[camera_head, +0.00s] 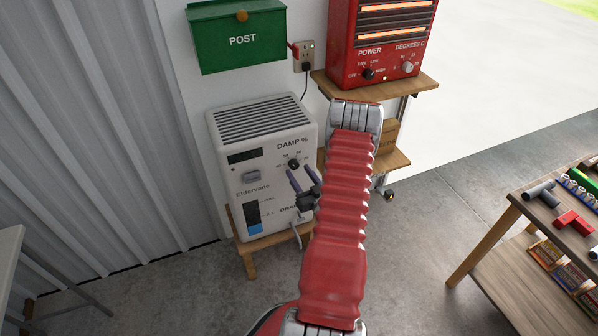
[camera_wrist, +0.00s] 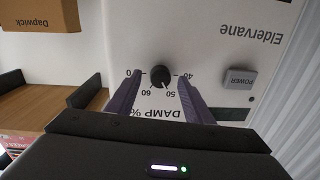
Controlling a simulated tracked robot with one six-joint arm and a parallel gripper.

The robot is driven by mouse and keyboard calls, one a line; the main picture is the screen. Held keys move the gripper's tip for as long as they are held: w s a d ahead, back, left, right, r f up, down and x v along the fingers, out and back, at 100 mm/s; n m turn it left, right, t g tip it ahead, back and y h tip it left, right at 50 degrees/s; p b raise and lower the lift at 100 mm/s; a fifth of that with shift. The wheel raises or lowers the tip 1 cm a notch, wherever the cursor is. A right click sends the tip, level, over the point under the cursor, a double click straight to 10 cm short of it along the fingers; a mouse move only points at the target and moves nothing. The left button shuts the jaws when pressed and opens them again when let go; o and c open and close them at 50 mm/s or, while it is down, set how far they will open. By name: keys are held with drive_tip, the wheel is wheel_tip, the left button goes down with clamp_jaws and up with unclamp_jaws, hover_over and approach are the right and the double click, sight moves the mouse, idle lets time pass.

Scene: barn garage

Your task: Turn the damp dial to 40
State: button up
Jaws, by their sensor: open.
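The damp dial (camera_head: 293,164) is a small round black knob on the front of a white dehumidifier (camera_head: 263,112). In the wrist view the panel is upside down, and the dial (camera_wrist: 160,77) shows between my fingers. Numbers 40, 50 and 60 ring it; a fourth label is partly hidden by a finger. A pale mark on the knob seems to point towards 50. My gripper (camera_head: 303,178) is open, with its purple fingers just below the dial in the head view. The fingertips reach to either side of the knob; I cannot tell whether they touch it.
A grey POWER button (camera_wrist: 239,78) is beside the dial. The dehumidifier stands on a low wooden stool (camera_head: 249,262). A red heater (camera_head: 381,40) sits on a wooden shelf (camera_head: 374,90) at the right. A green post box (camera_head: 237,38) hangs above. A workbench (camera_head: 520,262) is far right.

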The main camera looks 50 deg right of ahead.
drive_tip(key=shift+w+d, duration=0.35)
drive_tip(key=shift+w, duration=0.3)
drive_tip(key=shift+c, duration=0.2)
